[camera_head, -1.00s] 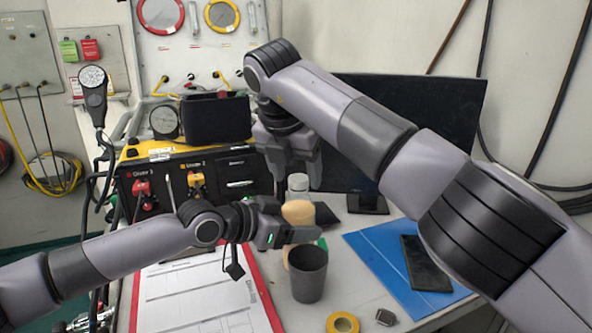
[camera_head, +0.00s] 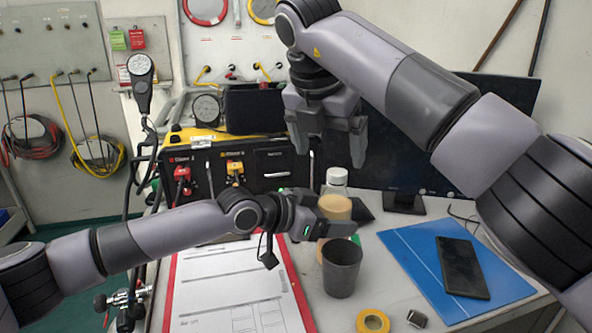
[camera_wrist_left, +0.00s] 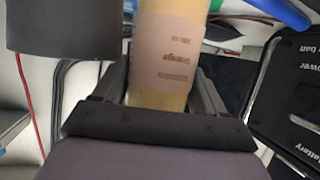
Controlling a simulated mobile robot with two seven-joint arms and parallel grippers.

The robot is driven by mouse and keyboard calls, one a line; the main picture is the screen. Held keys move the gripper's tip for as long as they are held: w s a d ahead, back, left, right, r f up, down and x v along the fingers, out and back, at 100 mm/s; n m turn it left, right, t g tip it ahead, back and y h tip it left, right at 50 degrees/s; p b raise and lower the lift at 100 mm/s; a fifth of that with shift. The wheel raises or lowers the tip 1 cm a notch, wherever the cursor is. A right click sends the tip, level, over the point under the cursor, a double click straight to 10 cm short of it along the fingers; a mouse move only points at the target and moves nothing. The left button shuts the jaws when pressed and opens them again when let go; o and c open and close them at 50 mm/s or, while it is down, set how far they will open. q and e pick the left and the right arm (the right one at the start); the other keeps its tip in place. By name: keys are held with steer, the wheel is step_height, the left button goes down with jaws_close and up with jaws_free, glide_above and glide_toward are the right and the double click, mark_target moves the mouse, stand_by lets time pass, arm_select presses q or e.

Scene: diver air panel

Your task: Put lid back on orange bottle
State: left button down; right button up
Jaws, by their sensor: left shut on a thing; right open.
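The orange bottle (camera_head: 335,208) stands upright near the middle of the table in the head view. Its body with a printed label fills the left wrist view (camera_wrist_left: 165,50). My left gripper (camera_head: 335,229) is shut around the bottle's body, and its fingers hide part of it. A white lid (camera_head: 336,176) shows at the bottle's clear top; I cannot tell how firmly it sits. My right gripper (camera_head: 331,155) is open and empty, pointing down just above the lid, with its fingers apart from it.
A dark grey cup (camera_head: 341,270) stands close in front of the bottle. Yellow tape (camera_head: 373,322), a clipboard (camera_head: 225,285) and a blue folder (camera_head: 415,262) with a black phone (camera_head: 462,267) lie around. The black panel case (camera_head: 215,165) and monitor (camera_head: 425,150) stand behind.

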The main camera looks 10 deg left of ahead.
steer(key=s+a, duration=0.4)
steer(key=s, duration=0.6)
arm_select(q)
jaws_free()
steer(key=v, duration=0.7)
arm_select(e)
steer(key=shift+f, duration=0.1)
stand_by(0.4)
